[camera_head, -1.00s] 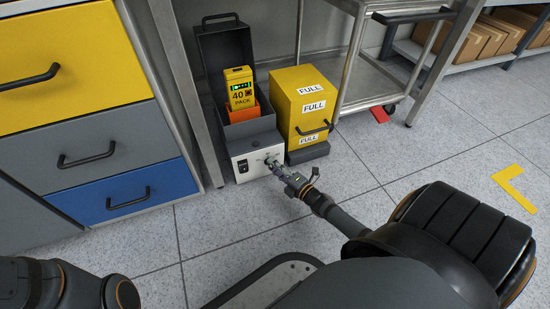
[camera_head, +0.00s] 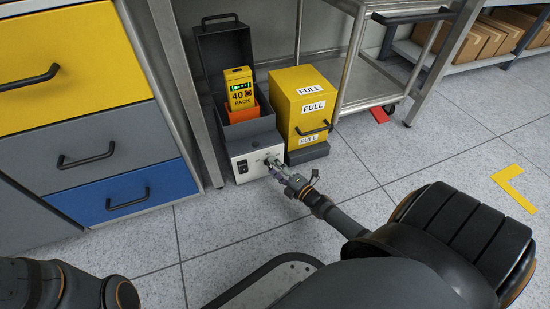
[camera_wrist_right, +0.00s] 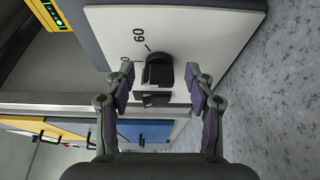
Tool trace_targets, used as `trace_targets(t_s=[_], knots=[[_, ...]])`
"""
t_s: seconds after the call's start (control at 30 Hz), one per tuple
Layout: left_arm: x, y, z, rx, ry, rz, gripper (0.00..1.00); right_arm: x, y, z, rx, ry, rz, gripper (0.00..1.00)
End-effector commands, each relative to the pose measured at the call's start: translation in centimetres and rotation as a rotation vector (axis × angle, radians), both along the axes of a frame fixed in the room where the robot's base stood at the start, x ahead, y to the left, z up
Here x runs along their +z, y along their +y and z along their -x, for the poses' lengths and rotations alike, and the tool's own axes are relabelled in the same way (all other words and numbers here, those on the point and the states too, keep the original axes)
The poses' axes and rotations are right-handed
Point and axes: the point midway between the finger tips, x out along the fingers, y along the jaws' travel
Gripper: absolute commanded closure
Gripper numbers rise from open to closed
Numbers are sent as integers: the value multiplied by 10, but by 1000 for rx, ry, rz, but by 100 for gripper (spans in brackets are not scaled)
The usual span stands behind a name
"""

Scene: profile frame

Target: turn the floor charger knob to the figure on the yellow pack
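The floor charger (camera_head: 243,166) is a dark box with a pale front panel and an open lid. The yellow pack (camera_head: 240,78) stands in its orange holder and reads 40. The black knob (camera_wrist_right: 158,68) shows in the wrist view beside a printed 60; a 0 from another figure is partly hidden by a finger. My right gripper (camera_wrist_right: 160,76) is open, one finger on each side of the knob, with visible gaps. In the head view my right gripper (camera_head: 277,167) is at the panel and covers much of the knob. My left gripper is out of view.
A yellow box (camera_head: 302,95) marked FULL stands right of the charger. A drawer cabinet (camera_head: 85,140) is on the left. A steel cart (camera_head: 375,85) and a red floor piece (camera_head: 379,115) are to the right. Open floor lies in front.

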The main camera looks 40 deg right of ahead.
Motion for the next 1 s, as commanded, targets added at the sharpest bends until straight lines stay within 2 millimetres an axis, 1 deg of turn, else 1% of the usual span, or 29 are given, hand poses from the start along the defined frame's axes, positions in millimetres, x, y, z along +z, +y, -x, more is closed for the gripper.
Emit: trace_targets(t_s=[0.17,0.27,0.37,0.5,0.6,0.7,0.83,1.0], knots=[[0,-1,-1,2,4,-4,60,0,0,0,0,-1,0,45],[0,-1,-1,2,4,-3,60,0,-1,8,1,1,1,45],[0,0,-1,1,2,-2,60,-1,-4,27,2,3,0,45],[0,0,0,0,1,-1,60,-1,-9,62,3,4,1,45],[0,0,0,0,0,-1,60,-1,-13,85,2,4,2,45],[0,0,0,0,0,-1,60,0,-16,102,2,2,1,45],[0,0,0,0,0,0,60,0,-18,115,1,0,0,45],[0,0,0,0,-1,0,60,0,-19,119,0,-1,1,45]])
